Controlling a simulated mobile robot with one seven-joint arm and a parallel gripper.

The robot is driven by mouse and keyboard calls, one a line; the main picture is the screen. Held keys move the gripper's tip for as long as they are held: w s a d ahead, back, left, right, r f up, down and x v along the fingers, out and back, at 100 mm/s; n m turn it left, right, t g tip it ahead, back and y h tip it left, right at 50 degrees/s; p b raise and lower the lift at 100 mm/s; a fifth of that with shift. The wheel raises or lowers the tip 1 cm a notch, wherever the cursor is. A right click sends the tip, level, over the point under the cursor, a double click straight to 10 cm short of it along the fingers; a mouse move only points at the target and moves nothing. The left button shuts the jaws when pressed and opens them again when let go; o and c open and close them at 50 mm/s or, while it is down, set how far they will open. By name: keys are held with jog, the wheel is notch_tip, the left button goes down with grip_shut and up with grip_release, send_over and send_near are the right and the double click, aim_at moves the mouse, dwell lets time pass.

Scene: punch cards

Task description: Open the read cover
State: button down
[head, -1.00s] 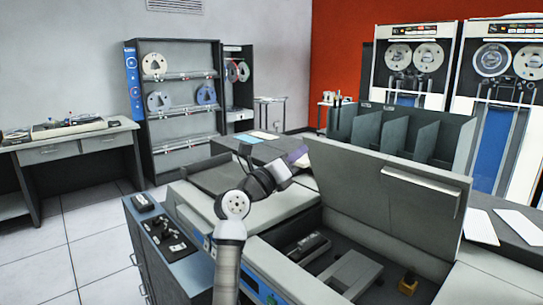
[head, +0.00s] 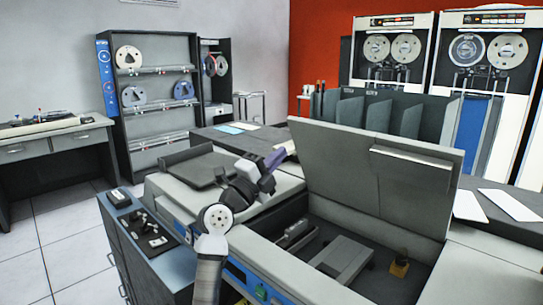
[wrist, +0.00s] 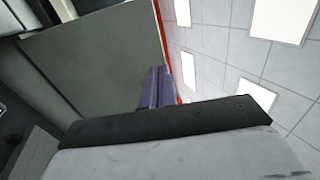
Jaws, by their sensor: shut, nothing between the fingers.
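A large grey cover (head: 375,185) stands raised on the machine in the head view, tilted back with a pale lip on its face. The bay below it is open. I cannot read a label saying which cover it is. My gripper (head: 275,159), with purple fingers, is shut and empty just left of the raised cover's upper left edge. Whether it touches the cover cannot be told. The wrist view shows the fingers (wrist: 155,88) together beside a large grey panel (wrist: 90,60), probably this cover. My gripper's pale body fills the bottom of that view.
A dark tray (head: 195,170) lies on the machine's left top. A switch console (head: 148,235) stands at its left front. Grey dividers (head: 385,115) stand behind the cover, with tape cabinets (head: 490,80) beyond. Floor is clear at left.

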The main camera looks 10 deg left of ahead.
aim_at(310, 123)
jog(key=p+x, duration=0.1)
jog(key=x, duration=0.9)
jog(key=shift+w+d+r+p, duration=0.1)
jog(key=shift+w+r+p, duration=0.05)
jog(key=shift+w+p, duration=0.15)
jog(key=shift+r, duration=0.1)
jog(key=shift+g+y, duration=0.3)
jog(key=shift+g, duration=0.2)
jog(key=w+d+r+p, duration=0.1)
jog(key=p, duration=0.3)
jog(key=w+d+r+p, duration=0.1)
jog(key=w+p, duration=0.1)
jog(key=p, duration=0.2)
jog(key=shift+w+d+r, duration=0.15)
jog(key=shift+r, duration=0.15)
jog(key=shift+w+d+p, duration=0.3)
jog(key=shift+w+p, duration=0.15)
jog(key=shift+f, duration=0.1)
